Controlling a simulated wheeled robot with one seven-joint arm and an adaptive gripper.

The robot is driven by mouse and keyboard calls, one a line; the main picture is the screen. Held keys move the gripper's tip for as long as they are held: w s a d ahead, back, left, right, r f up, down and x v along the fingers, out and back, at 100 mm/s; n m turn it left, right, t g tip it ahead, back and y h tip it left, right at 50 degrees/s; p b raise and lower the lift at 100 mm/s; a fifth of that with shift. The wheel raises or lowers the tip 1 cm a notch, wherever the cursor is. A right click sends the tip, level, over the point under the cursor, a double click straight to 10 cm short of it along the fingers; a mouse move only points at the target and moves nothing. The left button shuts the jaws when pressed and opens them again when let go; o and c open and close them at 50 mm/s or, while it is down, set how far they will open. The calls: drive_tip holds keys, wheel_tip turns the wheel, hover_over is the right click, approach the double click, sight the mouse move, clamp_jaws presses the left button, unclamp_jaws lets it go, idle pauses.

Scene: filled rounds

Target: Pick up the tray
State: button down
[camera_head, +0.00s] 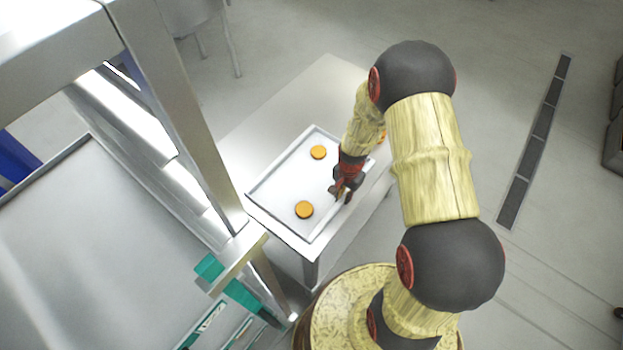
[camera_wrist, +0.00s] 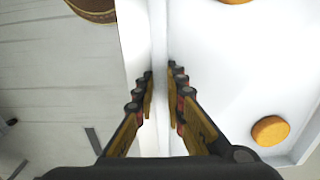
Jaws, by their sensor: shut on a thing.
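The tray (camera_head: 280,183) is a shallow, light grey metal rectangle on a pale table, with orange rounds on it. In the head view one round (camera_head: 318,152) lies toward the far side and another round (camera_head: 304,209) toward the near side; a bit of orange also shows behind my arm. My gripper (camera_head: 340,193) is at the tray's right edge. In the wrist view its fingers (camera_wrist: 160,75) stand on either side of the tray's rim (camera_wrist: 159,45), shut on it. The wrist view also shows a round (camera_wrist: 270,130) inside the tray. My arm hides part of the tray's right side.
The pale table (camera_head: 300,100) has bare room beyond the tray. A metal frame post (camera_head: 185,120) and shelf stand close on the left, with teal parts (camera_head: 230,285) low down. Open floor with a dark grate (camera_head: 535,140) lies to the right.

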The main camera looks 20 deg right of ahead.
drive_tip(key=shift+w+r, duration=0.1)
idle(0.4)
drive_tip(key=shift+r, duration=0.35)
wheel_tip(320, 180, up, 2)
drive_tip(key=shift+r, duration=0.1)
drive_tip(key=s+a+r, duration=0.4)
drive_tip(key=s+r, duration=0.6)
drive_tip(key=s, duration=0.3)
drive_tip(key=shift+s+p, duration=0.25)
drive_tip(key=shift+p, duration=0.1)
